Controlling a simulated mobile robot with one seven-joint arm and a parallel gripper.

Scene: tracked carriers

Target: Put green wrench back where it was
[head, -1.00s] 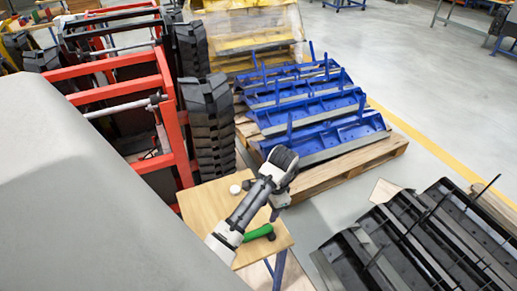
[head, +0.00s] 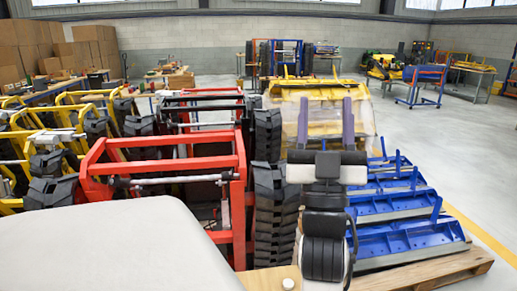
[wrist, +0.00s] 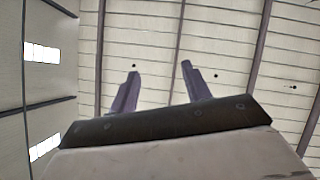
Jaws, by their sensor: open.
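The wrist view shows the same open, empty gripper (wrist: 160,72) against the ceiling. The green wrench is not in view now. A strip of the small wooden table (head: 262,281) shows at the bottom edge of the head view, with a white round object (head: 288,284) on it. The rest of the tabletop is cut off or hidden by my arm.
Red frames (head: 160,160) and a stack of black track parts (head: 275,215) stand left of my arm. Blue parts (head: 400,205) lie on a wooden pallet (head: 450,268) at right. Yellow wrapped parts (head: 320,97) are behind. Open floor (head: 455,150) lies to the right.

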